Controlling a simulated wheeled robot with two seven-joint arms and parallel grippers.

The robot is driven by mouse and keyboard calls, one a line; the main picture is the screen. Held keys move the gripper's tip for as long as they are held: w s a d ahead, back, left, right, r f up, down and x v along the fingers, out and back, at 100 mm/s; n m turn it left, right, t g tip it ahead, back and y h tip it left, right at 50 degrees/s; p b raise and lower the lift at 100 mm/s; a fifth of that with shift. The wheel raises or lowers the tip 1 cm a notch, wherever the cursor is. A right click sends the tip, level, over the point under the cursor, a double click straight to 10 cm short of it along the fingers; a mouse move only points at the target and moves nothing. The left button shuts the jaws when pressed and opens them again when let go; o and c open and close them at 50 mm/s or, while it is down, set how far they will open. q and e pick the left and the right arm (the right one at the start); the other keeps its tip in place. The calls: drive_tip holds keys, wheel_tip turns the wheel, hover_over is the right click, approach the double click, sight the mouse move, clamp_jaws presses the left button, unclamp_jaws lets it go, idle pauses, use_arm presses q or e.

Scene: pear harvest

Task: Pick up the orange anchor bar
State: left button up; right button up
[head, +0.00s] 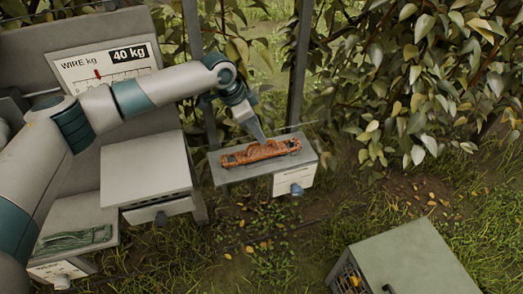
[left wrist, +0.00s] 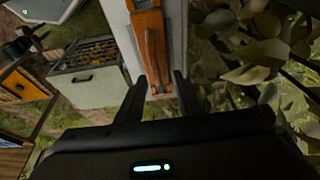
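The orange anchor bar (head: 262,152) lies lengthwise on a small grey shelf (head: 226,178) in the head view. My left gripper (head: 261,138) points down at the middle of the bar from above, very close to it. In the left wrist view, the two dark fingers of my left gripper (left wrist: 159,77) are apart. The orange anchor bar (left wrist: 149,40) shows ahead of them, its near end reaching the gap between the fingertips. I cannot tell if the fingers touch it. My right gripper is in neither view.
A grey box (head: 415,262) stands on the grass at the lower right. A scale sign marked 40 kg (head: 108,66) and a grey block (head: 147,168) are at the left. Leafy branches (head: 425,85) hang close behind and right of the shelf.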

sight(261, 148)
use_arm(q)
drive_tip(key=shift+f, duration=0.1)
drive_tip(key=shift+s+d+f+p, duration=0.1)
drive_tip(key=shift+s+f+p, duration=0.05)
drive_tip(key=shift+f+p, duration=0.45)
drive_tip(key=x, duration=0.1)
drive_tip(key=p, duration=0.1)
drive_tip(key=x, duration=0.1)
drive_tip(key=shift+s+f+p, duration=0.2)
drive_tip(key=shift+f+p, duration=0.2)
drive_tip(key=shift+f, duration=0.05)
drive_tip(key=shift+w+d+f, duration=0.15)
drive_tip(key=shift+d+f, duration=0.05)
drive_tip(key=shift+f, duration=0.4)
clamp_jaws()
